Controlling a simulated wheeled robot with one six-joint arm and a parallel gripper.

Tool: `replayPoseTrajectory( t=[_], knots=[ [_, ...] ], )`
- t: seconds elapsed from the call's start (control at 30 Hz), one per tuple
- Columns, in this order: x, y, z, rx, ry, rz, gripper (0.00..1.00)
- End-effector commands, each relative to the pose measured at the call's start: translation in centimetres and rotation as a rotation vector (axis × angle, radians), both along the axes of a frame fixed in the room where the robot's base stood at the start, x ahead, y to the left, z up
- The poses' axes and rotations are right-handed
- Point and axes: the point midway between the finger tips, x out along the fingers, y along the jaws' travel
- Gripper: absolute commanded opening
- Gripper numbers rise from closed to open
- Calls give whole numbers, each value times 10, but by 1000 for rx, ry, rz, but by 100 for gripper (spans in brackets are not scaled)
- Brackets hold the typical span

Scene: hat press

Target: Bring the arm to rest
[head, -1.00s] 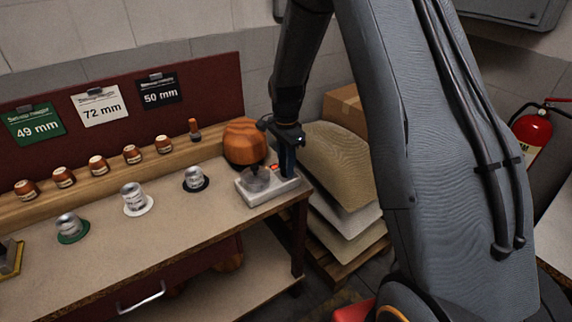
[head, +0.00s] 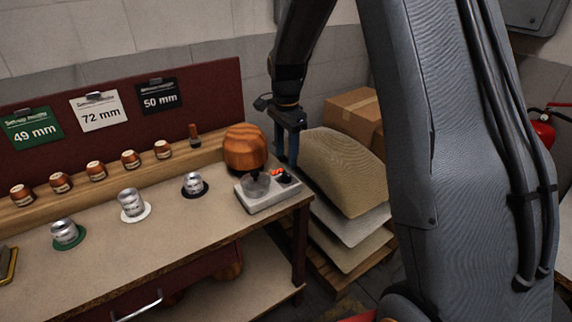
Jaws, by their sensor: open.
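My gripper (head: 288,148) hangs pointing down at the right end of the workbench (head: 150,245), beside the wooden hat block (head: 245,148) and above the stacked sacks' near edge. Its fingers are open with nothing seen between them. A small pale device (head: 268,198) with a clear cup and orange buttons stands on the bench corner, below and left of the gripper. The gripper looks apart from it, though the exact gap is hard to tell. My arm rises from the gripper and crosses the right half of the view.
Metal cans stand on a green disc (head: 83,238), a white disc (head: 146,212) and a dark disc (head: 206,190). Several small brown jars line the wooden ledge (head: 120,186).

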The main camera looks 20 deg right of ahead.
Motion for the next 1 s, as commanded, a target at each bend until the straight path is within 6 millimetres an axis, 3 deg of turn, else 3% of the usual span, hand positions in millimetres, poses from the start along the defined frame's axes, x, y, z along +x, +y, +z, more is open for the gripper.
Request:
replayPoseTrajectory(
  t=[0.13,0.47,0.57,0.67,1.0],
  knots=[
    [0,0,10,0,0,0,45],
    [-1,0,11,0,0,3,45],
    [-10,0,13,0,-2,48,45],
    [-34,1,18,-2,-13,177,45],
    [-180,1,24,-33,-67,917,45]
  ],
)
